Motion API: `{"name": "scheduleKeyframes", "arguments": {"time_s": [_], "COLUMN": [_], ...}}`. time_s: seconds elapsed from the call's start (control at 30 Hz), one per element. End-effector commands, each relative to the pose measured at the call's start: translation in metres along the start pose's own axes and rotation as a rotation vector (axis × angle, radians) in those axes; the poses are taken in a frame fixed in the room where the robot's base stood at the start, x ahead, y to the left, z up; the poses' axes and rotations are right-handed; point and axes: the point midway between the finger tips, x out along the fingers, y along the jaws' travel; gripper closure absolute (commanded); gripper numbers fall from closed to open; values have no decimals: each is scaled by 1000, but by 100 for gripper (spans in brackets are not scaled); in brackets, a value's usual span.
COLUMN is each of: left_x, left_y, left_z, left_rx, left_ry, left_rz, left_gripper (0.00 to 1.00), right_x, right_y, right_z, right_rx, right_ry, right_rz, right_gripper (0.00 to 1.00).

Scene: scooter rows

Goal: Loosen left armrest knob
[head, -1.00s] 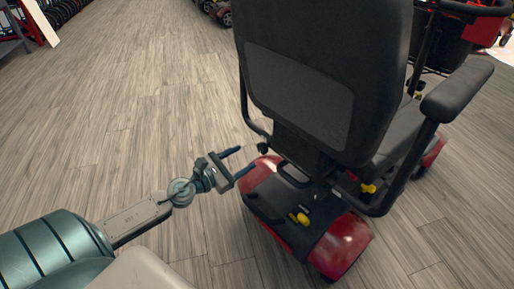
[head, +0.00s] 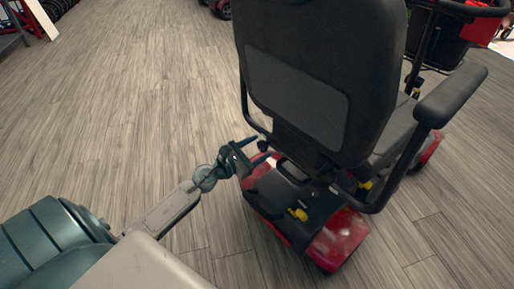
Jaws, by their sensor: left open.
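The red and black scooter (head: 325,245) stands with its back to me. Its black seat back (head: 300,90) hides most of the left armrest. The small dark left armrest knob (head: 263,145) shows at the lower left of the seat back, by the armrest tube. My left gripper (head: 259,149) is open, with its two fingertips at the knob, one above and one below it in the picture. I cannot tell whether they touch it. My right gripper is out of view.
The right armrest (head: 452,95) and its tube stick out on the right of the seat. A yellow lever (head: 298,214) sits on the rear deck. The wood-look floor (head: 120,110) left of the scooter is clear. Another scooter (head: 220,8) stands far back.

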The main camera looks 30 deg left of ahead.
Motion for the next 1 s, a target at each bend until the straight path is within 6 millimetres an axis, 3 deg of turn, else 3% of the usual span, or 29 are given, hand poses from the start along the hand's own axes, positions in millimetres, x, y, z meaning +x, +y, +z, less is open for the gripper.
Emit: {"name": "scheduleKeyframes", "arguments": {"time_s": [0.1,0.3,0.33,0.67,1.0], "left_x": [0,0,0,0,0], "left_y": [0,0,0,0,2], "left_z": [0,0,0,1,2], "left_rx": [0,0,0,-47,-282], "left_ry": [0,0,0,0,1], "left_rz": [0,0,0,0,0], "left_gripper": [48,87,88,88,88], "right_x": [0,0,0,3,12], "right_y": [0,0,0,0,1], "right_z": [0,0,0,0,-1], "right_rx": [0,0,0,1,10], "right_ry": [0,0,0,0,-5], "right_rz": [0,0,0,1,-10], "right_gripper": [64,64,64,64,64]}}
